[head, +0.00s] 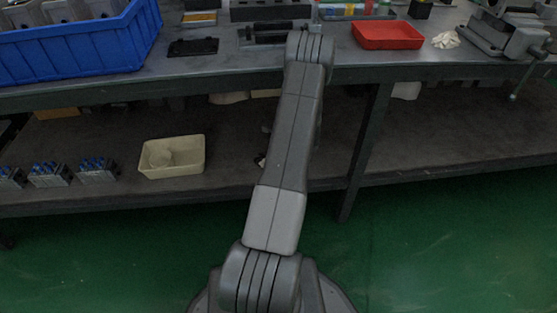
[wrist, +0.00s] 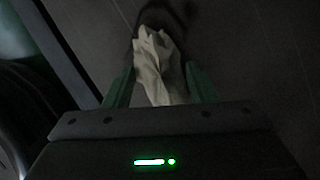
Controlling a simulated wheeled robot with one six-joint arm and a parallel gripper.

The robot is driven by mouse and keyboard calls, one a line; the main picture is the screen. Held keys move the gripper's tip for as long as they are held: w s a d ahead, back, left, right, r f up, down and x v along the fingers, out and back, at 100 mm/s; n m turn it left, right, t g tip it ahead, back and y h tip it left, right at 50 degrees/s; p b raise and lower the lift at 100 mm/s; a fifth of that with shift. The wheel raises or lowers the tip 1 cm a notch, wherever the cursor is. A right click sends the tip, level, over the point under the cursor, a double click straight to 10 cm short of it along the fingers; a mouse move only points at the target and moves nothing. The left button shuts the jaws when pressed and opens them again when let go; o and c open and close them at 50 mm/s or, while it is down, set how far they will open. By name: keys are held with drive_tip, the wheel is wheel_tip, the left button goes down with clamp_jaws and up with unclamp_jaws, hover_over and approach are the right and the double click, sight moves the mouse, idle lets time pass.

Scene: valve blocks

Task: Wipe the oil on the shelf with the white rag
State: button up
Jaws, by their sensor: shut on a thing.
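In the wrist view my gripper (wrist: 160,84) is shut on the white rag (wrist: 158,62), a crumpled pale cloth that sticks out beyond the fingers. The rag is over the dark grey shelf (wrist: 255,50); I cannot tell whether it touches the surface. A darker patch (wrist: 186,12) shows around the rag's far end; it may be the oil or a shadow. In the head view the lower shelf (head: 225,180) runs under the bench. My arm hides the gripper and most of what it holds there.
A cream bin (head: 172,170) stands on the lower shelf, left of my arm, with several valve blocks (head: 50,174) further left. A bench leg (head: 362,150) stands to the right. Above are a blue crate (head: 80,50), a red tray (head: 388,42) and a crumpled white cloth (head: 446,40).

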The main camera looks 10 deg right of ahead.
sight(258, 161)
drive_tip(key=shift+a+r, duration=0.1)
drive_tip(key=shift+a, duration=1.6)
drive_tip(key=shift+a+b, duration=0.55)
drive_tip(key=shift+a, duration=1.1)
drive_tip(key=shift+w+r+p, duration=0.2)
drive_tip(key=shift+w+p, duration=0.4)
drive_tip(key=shift+p, duration=0.1)
drive_tip(key=shift+w+r+p, duration=0.2)
drive_tip(key=shift+w+p, duration=0.35)
drive_tip(key=shift+p, duration=0.15)
drive_tip(key=shift+w+d+r, duration=0.1)
drive_tip(key=shift+d, duration=0.5)
drive_tip(key=shift+w+d+r, duration=0.1)
drive_tip(key=shift+d, duration=0.5)
drive_tip(key=shift+f, duration=0.1)
drive_tip(key=shift+p, duration=0.3)
drive_tip(key=shift+f, duration=0.15)
drive_tip(key=shift+s+a+f+n, duration=0.1)
drive_tip(key=shift+a+f+n, duration=0.1)
drive_tip(key=shift+f+n, duration=0.1)
drive_tip(key=shift+d+f, duration=0.2)
drive_tip(key=shift+d, duration=0.35)
